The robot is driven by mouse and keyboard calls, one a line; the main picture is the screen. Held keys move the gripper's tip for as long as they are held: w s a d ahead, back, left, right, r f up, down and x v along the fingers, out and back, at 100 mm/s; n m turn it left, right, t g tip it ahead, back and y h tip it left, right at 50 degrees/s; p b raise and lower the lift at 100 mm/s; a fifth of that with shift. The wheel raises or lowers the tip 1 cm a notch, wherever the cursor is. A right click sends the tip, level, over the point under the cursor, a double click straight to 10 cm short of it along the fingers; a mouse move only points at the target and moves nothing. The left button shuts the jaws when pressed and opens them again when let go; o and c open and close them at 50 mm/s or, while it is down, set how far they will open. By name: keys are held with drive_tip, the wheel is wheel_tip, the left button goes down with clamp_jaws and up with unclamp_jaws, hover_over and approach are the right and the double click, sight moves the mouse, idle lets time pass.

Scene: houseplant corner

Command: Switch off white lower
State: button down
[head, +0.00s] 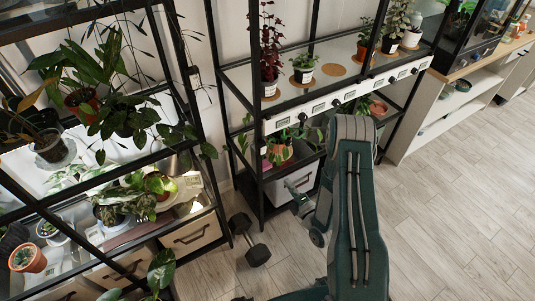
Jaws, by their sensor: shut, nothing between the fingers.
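A white strip (345,99) runs along the front edge of the middle rack's shelf. It carries several small dark knobs, one at its left part (302,117) and one farther right (337,103), with labels between them. I cannot tell which one is the white lower switch, or how any of them is set. My gripper (297,192) is below the strip, beside the lower part of the rack, partly hidden by my green arm. It looks shut and empty. I cannot tell if it touches the rack.
A dumbbell (250,240) lies on the floor left of my arm. Potted plants, one with dark red leaves (270,45), stand on the shelf above the strip. A lit plant rack (205,150) stands at left. The wooden floor (460,200) at right is clear.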

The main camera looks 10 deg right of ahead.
sight(264, 150)
drive_tip(key=x, duration=1.4)
